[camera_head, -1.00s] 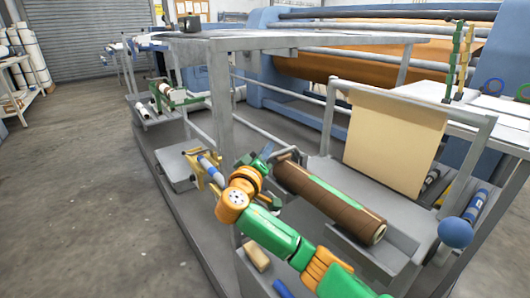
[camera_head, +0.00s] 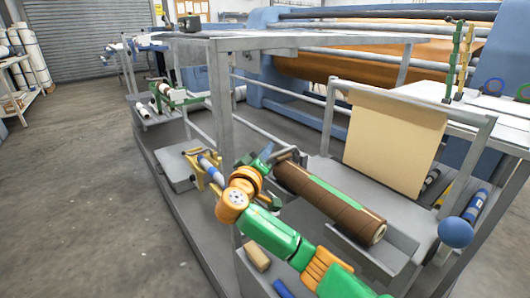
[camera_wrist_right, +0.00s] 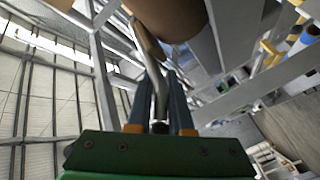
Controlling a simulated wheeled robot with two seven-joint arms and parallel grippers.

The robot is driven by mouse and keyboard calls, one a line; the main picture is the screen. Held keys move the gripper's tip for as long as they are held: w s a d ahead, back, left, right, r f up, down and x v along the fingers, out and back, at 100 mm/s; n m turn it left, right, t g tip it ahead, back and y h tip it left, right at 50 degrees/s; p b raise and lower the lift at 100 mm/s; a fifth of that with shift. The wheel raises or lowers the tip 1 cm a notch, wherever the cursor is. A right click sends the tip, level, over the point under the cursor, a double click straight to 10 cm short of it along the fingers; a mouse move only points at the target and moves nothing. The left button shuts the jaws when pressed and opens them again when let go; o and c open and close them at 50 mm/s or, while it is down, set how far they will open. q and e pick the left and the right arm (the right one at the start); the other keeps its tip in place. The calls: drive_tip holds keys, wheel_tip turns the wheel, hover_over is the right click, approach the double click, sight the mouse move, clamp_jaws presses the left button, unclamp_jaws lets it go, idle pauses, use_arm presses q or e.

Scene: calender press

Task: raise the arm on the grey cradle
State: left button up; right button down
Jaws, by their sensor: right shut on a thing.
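A brown roll (camera_head: 335,203) with a green stripe lies in the grey cradle (camera_head: 383,262) in the head view. My right gripper (camera_head: 267,156) is at the roll's far left end, partly hidden by its own wrist. In the right wrist view, my right gripper (camera_wrist_right: 160,98) is shut on a slim grey metal arm (camera_wrist_right: 147,45), which runs up between the two fingers. The brown roll's end (camera_wrist_right: 172,14) is just above and behind this arm. In the head view the held arm is mostly hidden by the gripper. My left gripper is not in view.
A grey frame post (camera_head: 222,100) stands close to my right wrist. A beige sheet (camera_head: 395,140) hangs from a rail behind the roll. A blue ball (camera_head: 456,232) is at the right. A tan block (camera_head: 256,257) lies below my forearm. Open floor (camera_head: 80,200) is at the left.

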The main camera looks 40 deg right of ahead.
drive_tip(key=shift+f, duration=0.15)
drive_tip(key=shift+r+y+p, duration=0.3)
drive_tip(key=shift+r+p, duration=0.1)
drive_tip(key=shift+p, duration=0.3)
drive_tip(key=s+d+r+m+g+y+p, duration=0.15)
drive_tip(key=d+r+m+y+p, duration=0.5)
drive_tip(key=p, duration=1.35)
drive_tip(key=d+n+y, duration=0.1)
drive_tip(key=d+y, duration=0.1)
drive_tip(key=d, duration=0.6)
drive_tip(key=shift+s+d+f, duration=0.2)
drive_tip(key=shift+d, duration=0.2)
drive_tip(key=shift+d+g+y, duration=0.1)
drive_tip(key=shift+g+y, duration=0.15)
